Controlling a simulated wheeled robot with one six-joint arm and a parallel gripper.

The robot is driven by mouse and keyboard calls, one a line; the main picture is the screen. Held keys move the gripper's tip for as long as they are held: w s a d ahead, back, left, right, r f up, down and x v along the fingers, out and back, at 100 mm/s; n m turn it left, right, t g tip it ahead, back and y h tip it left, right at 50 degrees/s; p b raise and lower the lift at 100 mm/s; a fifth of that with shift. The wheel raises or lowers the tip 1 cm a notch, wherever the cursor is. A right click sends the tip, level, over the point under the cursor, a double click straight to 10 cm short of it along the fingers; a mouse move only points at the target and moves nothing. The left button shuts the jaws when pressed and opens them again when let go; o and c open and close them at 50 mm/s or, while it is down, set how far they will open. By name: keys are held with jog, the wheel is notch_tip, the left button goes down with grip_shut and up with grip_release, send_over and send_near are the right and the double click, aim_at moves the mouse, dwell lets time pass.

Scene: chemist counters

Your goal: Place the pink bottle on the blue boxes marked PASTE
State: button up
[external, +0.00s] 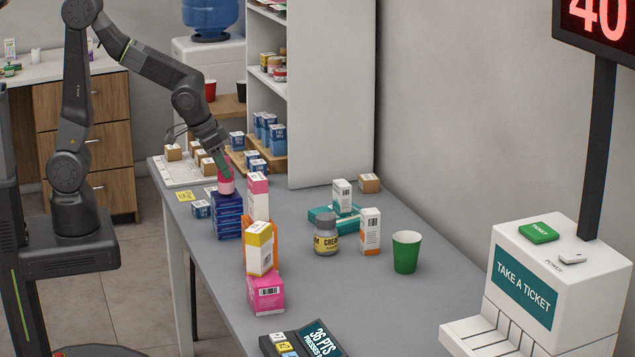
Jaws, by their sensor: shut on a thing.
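The pink bottle (226,186) is upright at the top of a stack of dark blue boxes (228,218) near the left edge of the grey counter. My gripper (223,170) reaches down from above and is shut on the upper part of the bottle. The bottle's base appears to meet the top box, but I cannot tell whether it rests there or hangs just above. The lettering on the blue boxes is too small to read.
A small blue box (201,209) lies left of the stack.

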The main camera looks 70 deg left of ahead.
jog(key=shift+f, duration=0.25)
jog(key=o, duration=1)
jog(key=shift+r, duration=0.1)
jog(key=shift+r, duration=0.1)
jog(key=shift+s+r, duration=0.1)
jog(key=shift+r, duration=0.45)
jog(key=v, duration=1.1)
jog(key=shift+o, duration=0.4)
